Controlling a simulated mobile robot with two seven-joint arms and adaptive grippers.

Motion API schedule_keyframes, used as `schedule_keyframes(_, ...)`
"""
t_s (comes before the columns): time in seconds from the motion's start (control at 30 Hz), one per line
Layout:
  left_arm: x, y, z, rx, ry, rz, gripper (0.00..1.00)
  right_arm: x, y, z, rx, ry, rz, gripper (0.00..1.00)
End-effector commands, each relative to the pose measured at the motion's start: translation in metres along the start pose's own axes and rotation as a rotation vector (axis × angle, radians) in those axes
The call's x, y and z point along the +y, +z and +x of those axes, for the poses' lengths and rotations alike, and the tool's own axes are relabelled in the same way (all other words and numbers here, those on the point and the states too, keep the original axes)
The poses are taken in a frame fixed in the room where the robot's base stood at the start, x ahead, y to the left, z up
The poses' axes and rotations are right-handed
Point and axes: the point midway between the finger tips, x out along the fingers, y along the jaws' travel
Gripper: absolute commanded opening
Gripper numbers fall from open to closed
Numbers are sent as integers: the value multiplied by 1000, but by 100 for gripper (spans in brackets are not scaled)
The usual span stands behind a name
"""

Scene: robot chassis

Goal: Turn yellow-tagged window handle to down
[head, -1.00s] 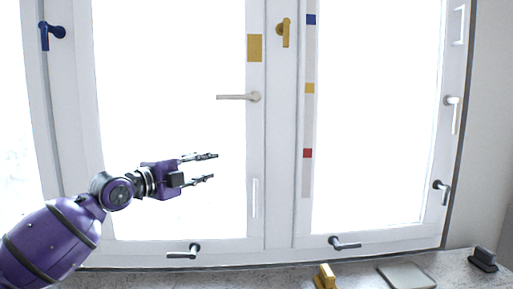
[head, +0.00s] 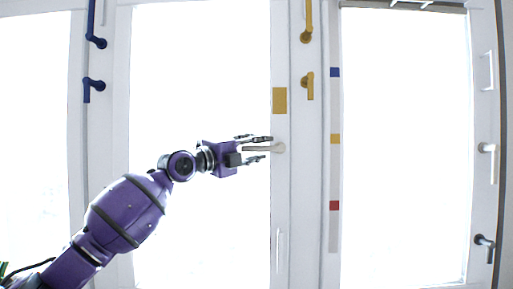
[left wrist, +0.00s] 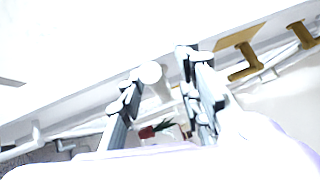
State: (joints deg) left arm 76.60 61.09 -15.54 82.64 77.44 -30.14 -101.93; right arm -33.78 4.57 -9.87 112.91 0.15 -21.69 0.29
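The yellow tag (head: 280,100) is a square on the white window frame. Just below it is a pale handle (head: 279,147) whose lever lies horizontal, pointing left from its pivot. My left gripper (head: 258,149) comes in from the left with its fingers spread, one above and one below the lever's free end. In the left wrist view the pale lever (left wrist: 151,74) lies between the two open fingers (left wrist: 163,95), with the yellow tag (left wrist: 238,37) to the right. I cannot tell whether a finger touches the lever. My right gripper is not in view.
Two yellow handles (head: 309,84) (head: 306,25) are on the neighbouring frame to the right, beside a strip with blue, yellow and red squares (head: 335,139). Blue handles (head: 95,87) are at the left. Grey and white handles (head: 486,148) are on the far right frame.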

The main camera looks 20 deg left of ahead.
Motion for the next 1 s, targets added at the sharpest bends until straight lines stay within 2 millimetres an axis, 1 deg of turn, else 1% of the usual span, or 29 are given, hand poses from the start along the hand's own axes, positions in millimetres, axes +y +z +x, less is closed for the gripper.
schedule_keyframes(0.2, 1, 0, 1, 0, 1, -1, 32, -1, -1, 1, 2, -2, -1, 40)
schedule_keyframes(0.23, 1, 0, 1, 0, 1, -1, 31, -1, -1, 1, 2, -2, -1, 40)
schedule_keyframes(0.47, 1, 0, 1, 0, 1, -1, 1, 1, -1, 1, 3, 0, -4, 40)
schedule_keyframes(1.0, 2, 0, 1, -1, -1, -3, 0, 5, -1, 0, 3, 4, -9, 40)
